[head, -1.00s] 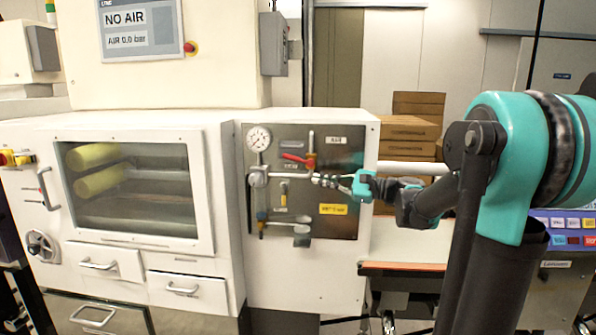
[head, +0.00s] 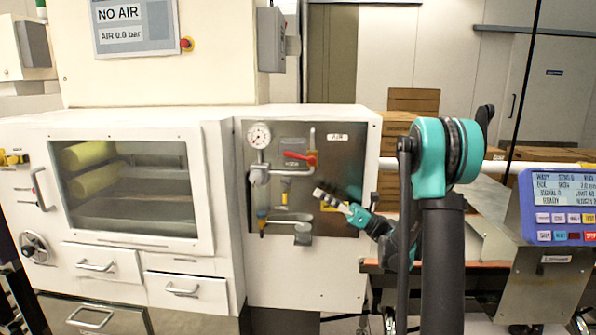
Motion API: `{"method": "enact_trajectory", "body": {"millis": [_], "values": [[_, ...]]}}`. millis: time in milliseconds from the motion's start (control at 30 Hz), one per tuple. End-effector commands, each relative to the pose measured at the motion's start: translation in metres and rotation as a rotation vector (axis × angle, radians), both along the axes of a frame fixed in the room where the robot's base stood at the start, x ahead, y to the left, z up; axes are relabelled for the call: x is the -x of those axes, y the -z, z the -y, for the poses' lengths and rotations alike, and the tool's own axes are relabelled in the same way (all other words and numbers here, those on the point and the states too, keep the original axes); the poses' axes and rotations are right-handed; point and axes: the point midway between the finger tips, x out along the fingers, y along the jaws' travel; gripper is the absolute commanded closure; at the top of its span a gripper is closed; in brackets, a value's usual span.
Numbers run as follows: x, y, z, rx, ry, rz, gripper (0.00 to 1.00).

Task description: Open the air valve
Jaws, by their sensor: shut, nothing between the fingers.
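The air panel is a dark plate (head: 345,170) on the white cabinet, with an AIR label at its upper right. The red valve handle (head: 299,156) lies nearly level, its free end pointing left from the pipe fitting. A round pressure gauge (head: 259,135) is at the panel's upper left. The display (head: 128,26) reads NO AIR and 0.0 bar. My gripper (head: 318,193) is shut and empty, below and right of the red handle and apart from it.
A small yellow handle (head: 284,196) and a metal filter assembly (head: 258,185) are on the panel's left. A red emergency button (head: 186,44) is on the display box. A conveyor and a blue control screen (head: 562,205) stand at right, with cardboard boxes (head: 414,100) behind.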

Motion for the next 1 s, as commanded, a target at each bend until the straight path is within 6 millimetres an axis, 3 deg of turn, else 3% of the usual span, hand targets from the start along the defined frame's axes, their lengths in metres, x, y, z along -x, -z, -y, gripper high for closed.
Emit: {"method": "enact_trajectory", "body": {"millis": [167,633,800,1000], "values": [[0.000,-0.006,-0.012,-0.005,-0.009,-0.008,1.00],[-0.007,-0.048,-0.090,-0.004,-0.009,-0.006,1.00],[-0.012,-0.072,-0.080,-0.004,-0.004,-0.006,1.00],[-0.015,-0.084,-0.077,-0.004,-0.005,-0.006,1.00]]}}
